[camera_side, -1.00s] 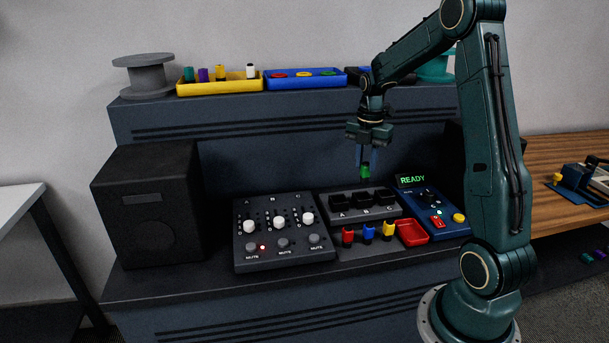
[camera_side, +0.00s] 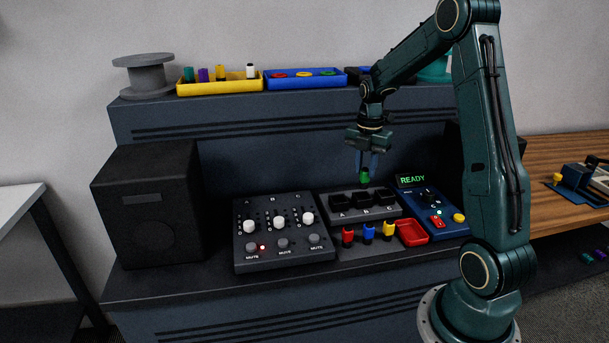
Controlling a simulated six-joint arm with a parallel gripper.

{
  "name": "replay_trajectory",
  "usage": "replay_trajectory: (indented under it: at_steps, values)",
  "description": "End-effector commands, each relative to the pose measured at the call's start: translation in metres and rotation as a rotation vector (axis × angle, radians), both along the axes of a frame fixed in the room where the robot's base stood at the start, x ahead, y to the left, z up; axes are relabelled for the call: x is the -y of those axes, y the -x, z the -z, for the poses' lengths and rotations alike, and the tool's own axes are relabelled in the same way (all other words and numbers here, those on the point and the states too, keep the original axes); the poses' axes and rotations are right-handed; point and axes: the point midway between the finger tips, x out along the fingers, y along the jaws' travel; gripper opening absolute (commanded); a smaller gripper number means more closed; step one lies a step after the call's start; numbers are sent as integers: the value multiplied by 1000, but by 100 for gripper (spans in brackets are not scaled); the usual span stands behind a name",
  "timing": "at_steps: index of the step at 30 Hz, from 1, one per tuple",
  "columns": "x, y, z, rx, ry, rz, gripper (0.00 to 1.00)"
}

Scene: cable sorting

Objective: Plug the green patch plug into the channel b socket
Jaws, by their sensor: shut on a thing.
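The green patch plug (camera_side: 364,178) is held upright between the fingers of my gripper (camera_side: 366,170), which is shut on it. The plug is just above the grey socket block (camera_side: 364,213), over its middle part. The block has black sockets marked A, B and C. The channel b socket (camera_side: 361,195) is the middle one, below the plug. Whether the plug's lower end touches the socket is too small to tell.
A mixer (camera_side: 284,236) lies left.

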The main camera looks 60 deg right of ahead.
Motion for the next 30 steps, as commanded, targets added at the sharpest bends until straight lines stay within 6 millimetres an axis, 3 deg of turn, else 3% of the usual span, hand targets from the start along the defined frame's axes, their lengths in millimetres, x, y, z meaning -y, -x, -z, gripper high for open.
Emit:
replay_trajectory:
  at_steps: [30]
  values:
    - [0, 0, 15, 0, 0, 0, 2]
